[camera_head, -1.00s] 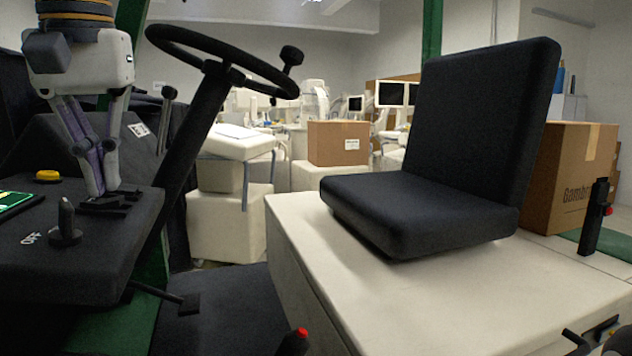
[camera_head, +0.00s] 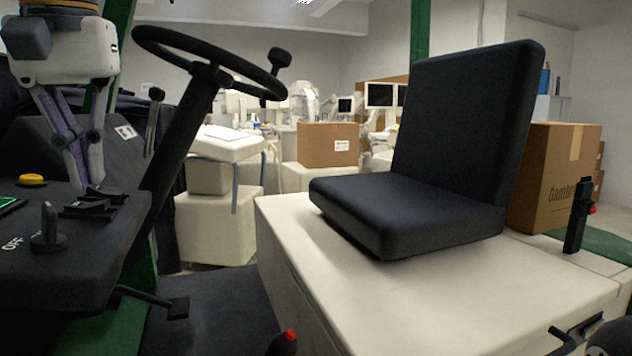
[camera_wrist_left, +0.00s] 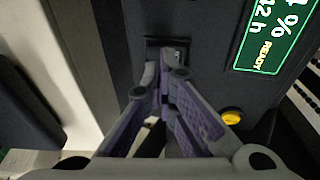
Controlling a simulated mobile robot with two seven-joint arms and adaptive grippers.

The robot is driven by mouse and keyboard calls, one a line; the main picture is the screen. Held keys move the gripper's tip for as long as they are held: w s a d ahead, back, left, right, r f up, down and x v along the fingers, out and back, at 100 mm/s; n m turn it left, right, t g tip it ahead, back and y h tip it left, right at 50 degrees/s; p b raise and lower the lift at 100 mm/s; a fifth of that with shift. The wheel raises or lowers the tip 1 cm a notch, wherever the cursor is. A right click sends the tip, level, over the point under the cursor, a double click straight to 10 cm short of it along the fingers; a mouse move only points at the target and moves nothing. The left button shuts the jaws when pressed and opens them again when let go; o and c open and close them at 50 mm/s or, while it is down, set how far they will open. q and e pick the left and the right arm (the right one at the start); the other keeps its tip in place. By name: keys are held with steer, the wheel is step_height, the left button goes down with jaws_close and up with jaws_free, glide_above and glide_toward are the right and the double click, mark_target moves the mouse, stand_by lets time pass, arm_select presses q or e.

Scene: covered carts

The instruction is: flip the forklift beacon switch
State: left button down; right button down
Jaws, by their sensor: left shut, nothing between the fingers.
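The black dashboard (camera_head: 75,265) of the forklift is at the left of the head view. Small black switches (camera_head: 92,207) sit on its top; I cannot read any label that marks the beacon one. My left gripper (camera_head: 90,184) points down with its fingers together and empty, just behind and above these switches. In the left wrist view, the closed fingertips (camera_wrist_left: 170,72) are close to a black switch housing (camera_wrist_left: 167,44) and partly cover the panel below it. I cannot tell whether they touch. The switch's position is unclear.
A yellow button (camera_head: 32,180), a lit green display (camera_wrist_left: 275,32) and a black knob (camera_head: 48,232) beside the word OFF are near the switches. The steering wheel (camera_head: 210,66) and its column stand right of the gripper. The seat (camera_head: 410,215) is farther right.

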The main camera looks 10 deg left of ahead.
mark_target(93, 204)
arm_select(q)
steer(key=shift+a+r, duration=0.1)
steer(key=shift+r, duration=2.3)
